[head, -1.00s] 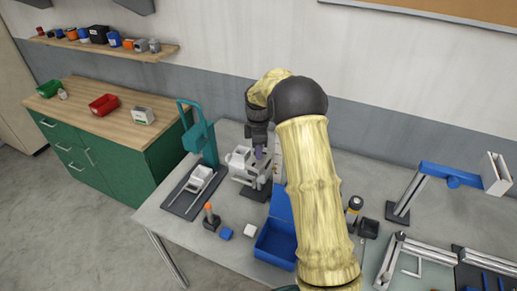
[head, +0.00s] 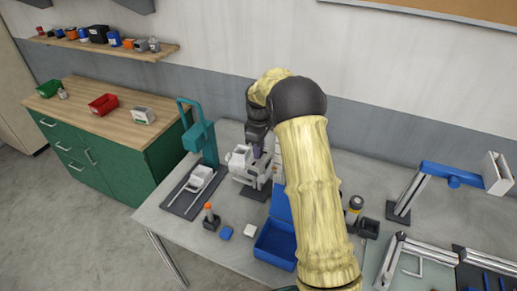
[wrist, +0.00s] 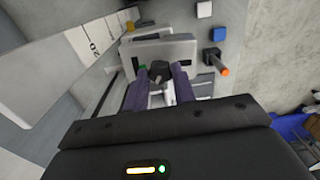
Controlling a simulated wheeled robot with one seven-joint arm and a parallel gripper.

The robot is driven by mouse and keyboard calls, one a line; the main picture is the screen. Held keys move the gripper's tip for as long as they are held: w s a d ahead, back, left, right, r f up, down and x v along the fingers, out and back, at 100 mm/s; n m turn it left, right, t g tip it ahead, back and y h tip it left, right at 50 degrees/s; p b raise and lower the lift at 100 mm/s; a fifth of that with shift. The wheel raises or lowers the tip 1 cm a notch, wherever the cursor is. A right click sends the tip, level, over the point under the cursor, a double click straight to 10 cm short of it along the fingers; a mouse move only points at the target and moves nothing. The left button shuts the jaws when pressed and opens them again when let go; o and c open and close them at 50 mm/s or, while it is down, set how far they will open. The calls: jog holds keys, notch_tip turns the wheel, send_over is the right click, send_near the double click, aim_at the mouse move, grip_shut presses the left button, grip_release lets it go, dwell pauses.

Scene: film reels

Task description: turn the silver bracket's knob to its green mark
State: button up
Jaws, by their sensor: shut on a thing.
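The silver bracket (wrist: 180,48) stands under my gripper, and its grey body also shows in the head view (head: 239,160). Its dark knob (wrist: 158,71) is between the two purple fingers of my gripper (wrist: 160,88). The fingers are shut on the knob. A small green mark (wrist: 142,68) shows just left of the knob in the wrist view. The knob's exact pointing relative to the mark is hard to tell. In the head view my gripper (head: 257,151) reaches down to the bracket, and the knob is hidden there.
A teal press-like stand (head: 201,138) is close on the left of the bracket. The table's left front (head: 165,222) is clear.

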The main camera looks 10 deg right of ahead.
jog(key=m, duration=0.6)
jog(key=shift+m, duration=0.3)
jog(key=m, duration=0.6)
dwell(0.3)
jog(key=o, duration=1)
jog(key=shift+r, duration=0.15)
notch_tip(320, 180, up, 17)
jog(key=b, duration=0.3)
